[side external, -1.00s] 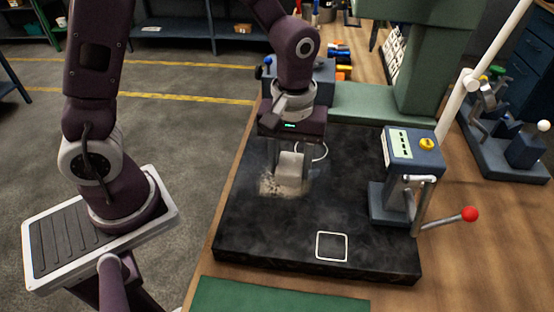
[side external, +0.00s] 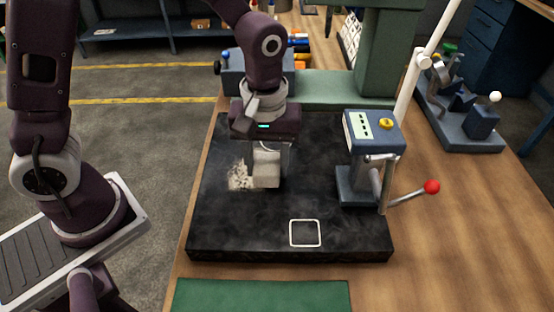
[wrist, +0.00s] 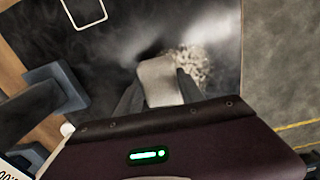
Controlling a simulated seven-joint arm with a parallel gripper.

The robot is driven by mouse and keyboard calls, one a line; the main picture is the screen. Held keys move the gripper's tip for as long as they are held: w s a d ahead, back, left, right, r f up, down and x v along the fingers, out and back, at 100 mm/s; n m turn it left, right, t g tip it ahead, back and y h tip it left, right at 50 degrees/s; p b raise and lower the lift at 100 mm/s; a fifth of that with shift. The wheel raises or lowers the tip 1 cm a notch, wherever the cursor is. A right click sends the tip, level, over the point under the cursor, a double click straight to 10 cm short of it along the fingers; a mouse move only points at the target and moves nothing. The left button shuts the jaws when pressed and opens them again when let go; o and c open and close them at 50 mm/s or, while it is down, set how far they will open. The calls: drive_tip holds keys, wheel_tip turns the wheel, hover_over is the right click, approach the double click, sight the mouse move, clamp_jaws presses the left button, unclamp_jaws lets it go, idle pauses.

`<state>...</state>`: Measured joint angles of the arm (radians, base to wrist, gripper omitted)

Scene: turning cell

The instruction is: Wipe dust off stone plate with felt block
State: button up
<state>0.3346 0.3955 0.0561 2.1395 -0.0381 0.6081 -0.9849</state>
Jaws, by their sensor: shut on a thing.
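The stone plate (side external: 345,247) is a dark, smoky slab on the wooden bench. My gripper (side external: 267,156) points down over its left-middle part and is shut on the pale felt block (side external: 266,179). The block is at or very near the plate surface; I cannot tell if it touches. A speckled beige dust patch (side external: 238,176) lies just left of the block. In the wrist view the felt block (wrist: 160,82) sits between the fingers of my gripper (wrist: 157,95), with the dust (wrist: 196,66) beside it at upper right. Pale haze streaks mark the plate there.
A white square outline (side external: 305,233) is on the plate near its front edge. A blue-grey device (side external: 374,134) with a yellow knob and red-ball lever stands at the plate's right. A green mat (side external: 262,296) lies in front. The plate's front left is clear.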

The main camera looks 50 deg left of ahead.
sight(224, 175)
drive_tip(key=shift+s+a, duration=2.95)
drive_tip(key=shift+w+d+r, duration=0.1)
drive_tip(key=shift+w+r, duration=0.05)
drive_tip(key=shift+r, duration=0.65)
wheel_tip(224, 175, up, 6)
drive_tip(key=shift+r, duration=0.25)
